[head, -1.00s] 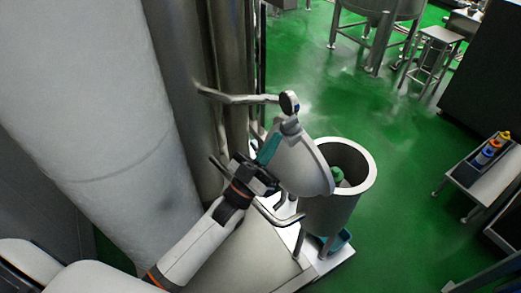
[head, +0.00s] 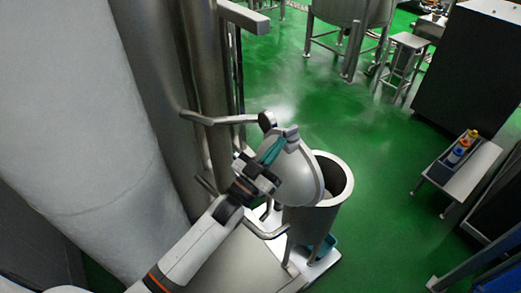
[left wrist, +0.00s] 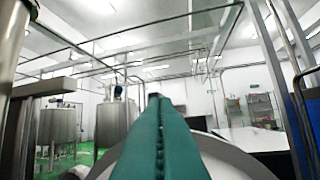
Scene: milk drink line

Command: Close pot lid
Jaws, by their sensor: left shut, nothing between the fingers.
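The pot (head: 312,222) is a grey metal cylinder, with its thick rim and part of its dark opening visible at the right in the head view. Its domed grey lid (head: 300,182) stands tilted at the left side of the rim and hides part of the opening. My left gripper (head: 271,151) has teal fingers, shut with nothing between them, at the outer left side of the lid; I cannot tell whether they touch it. In the left wrist view the shut fingers (left wrist: 160,140) stand in front of a pale curved surface, likely the lid. My right gripper is out of view.
A bent metal pipe with a round end (head: 267,120) sits just behind the lid. A large pale tank (head: 80,110) and metal columns fill the left. A bench with coloured bottles (head: 462,150) stands at the right. Green floor right of the pot is open.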

